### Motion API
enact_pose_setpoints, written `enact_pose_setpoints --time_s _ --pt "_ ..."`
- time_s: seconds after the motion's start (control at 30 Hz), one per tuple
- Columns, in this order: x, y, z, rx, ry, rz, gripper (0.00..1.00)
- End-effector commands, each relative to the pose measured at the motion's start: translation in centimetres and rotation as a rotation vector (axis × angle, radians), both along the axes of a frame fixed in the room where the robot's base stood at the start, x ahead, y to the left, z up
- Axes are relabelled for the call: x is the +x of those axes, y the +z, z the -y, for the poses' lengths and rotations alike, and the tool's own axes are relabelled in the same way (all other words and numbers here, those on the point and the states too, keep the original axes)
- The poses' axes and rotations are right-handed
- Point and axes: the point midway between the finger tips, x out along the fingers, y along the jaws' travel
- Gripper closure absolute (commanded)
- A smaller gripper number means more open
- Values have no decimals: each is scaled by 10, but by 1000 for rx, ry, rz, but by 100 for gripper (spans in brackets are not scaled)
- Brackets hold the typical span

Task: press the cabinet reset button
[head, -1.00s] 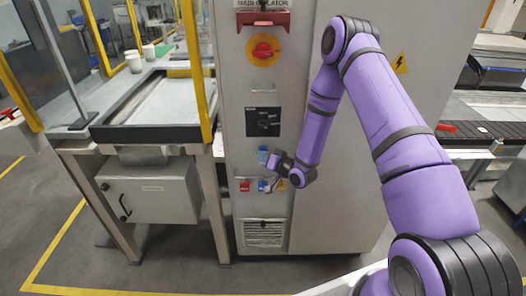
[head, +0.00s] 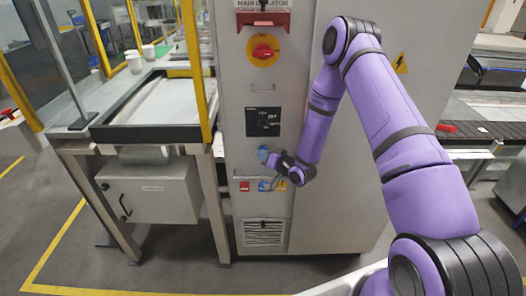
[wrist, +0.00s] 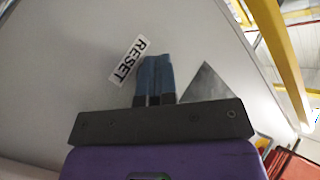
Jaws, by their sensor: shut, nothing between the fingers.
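My gripper (head: 262,155) is at the front of the grey cabinet (head: 340,200), just below a black switch panel. In the wrist view its blue fingers (wrist: 155,75) are shut together with nothing between them, pointing at the grey cabinet face. A white label reading RESET (wrist: 129,60) lies just left of the fingertips. The reset button itself does not show; the fingers may hide it. I cannot tell whether the fingertips touch the cabinet.
The black switch panel (head: 263,122) and a red-and-yellow isolator knob (head: 263,50) are above my gripper. Small coloured labels and a vent (head: 263,233) are below. A yellow post (head: 196,70) and a bench (head: 150,104) stand at the left.

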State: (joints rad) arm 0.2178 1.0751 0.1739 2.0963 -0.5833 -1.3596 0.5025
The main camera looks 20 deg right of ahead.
Motion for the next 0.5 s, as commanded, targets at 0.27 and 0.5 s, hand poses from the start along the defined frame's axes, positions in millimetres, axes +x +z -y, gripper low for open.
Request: enact_pose_setpoints --time_s 0.27,0.5 --pt "-1 0 0 -1 0 1 100" --pt "-10 0 -3 0 -1 0 100"
